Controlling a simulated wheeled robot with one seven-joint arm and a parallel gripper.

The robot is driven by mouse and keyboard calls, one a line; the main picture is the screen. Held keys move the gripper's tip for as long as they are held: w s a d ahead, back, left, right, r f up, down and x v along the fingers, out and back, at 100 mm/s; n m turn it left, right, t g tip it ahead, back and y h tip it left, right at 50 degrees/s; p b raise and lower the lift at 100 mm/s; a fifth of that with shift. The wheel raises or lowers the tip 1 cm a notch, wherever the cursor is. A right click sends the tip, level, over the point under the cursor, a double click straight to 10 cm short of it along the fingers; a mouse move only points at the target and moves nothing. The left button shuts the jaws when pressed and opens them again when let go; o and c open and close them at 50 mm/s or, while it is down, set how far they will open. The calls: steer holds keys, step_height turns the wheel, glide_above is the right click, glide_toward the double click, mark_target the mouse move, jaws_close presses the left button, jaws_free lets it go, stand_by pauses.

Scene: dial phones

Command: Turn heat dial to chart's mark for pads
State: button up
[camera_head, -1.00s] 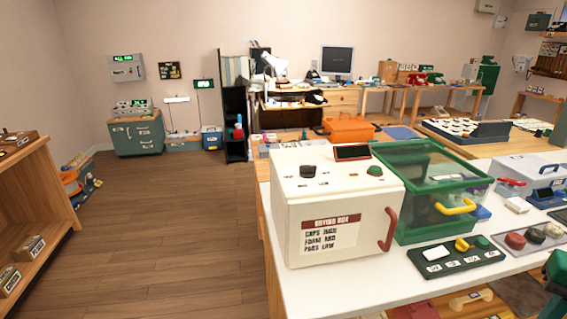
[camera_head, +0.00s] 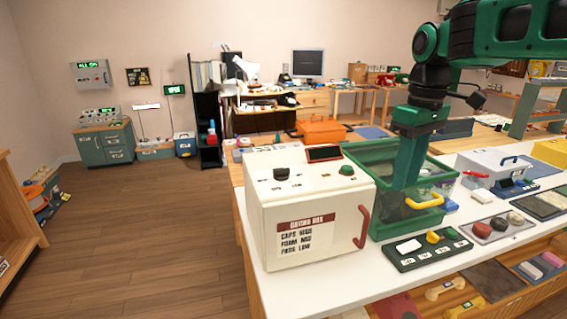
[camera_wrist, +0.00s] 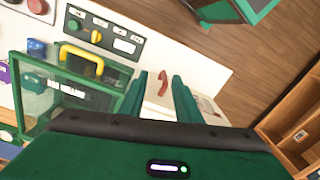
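The white drying box (camera_head: 265,225) stands on the white table; its front chart (camera_head: 307,237) reads caps high, foam mid, pads low. On its top are a black dial (camera_head: 281,174), a dark display (camera_head: 323,153) and a green button (camera_head: 346,170). The dial's markings are too small to read. My gripper (camera_head: 404,182) points down at the green clear-sided bin, right of the box and away from the dial. In the wrist view, my gripper (camera_wrist: 160,82) has its fingers apart with nothing between them; the box's red handle (camera_wrist: 163,83) shows beyond. The dial is not visible there.
The green bin (camera_head: 375,225) with a yellow handle (camera_head: 425,201) stands close beside the box. A dark switch panel (camera_head: 428,254) and a panel of round knobs (camera_head: 497,227) lie to the right. Floor (camera_head: 150,230) left of the table is clear.

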steer(key=w+a+r+n, duration=0.3)
steer(key=w+a+n, duration=0.1)
steer(key=a, duration=0.3)
steer(key=w+a+r+n, duration=0.2)
steer(key=w+a+n, duration=0.25)
steer(key=a, duration=0.25)
steer(key=r+n, duration=0.2)
steer(key=n, duration=0.4)
glide_above(282, 168)
step_height(282, 168, down, 10)
steer(key=shift+w+a+r, duration=0.1)
steer(key=shift+r, duration=0.1)
jaws_close()
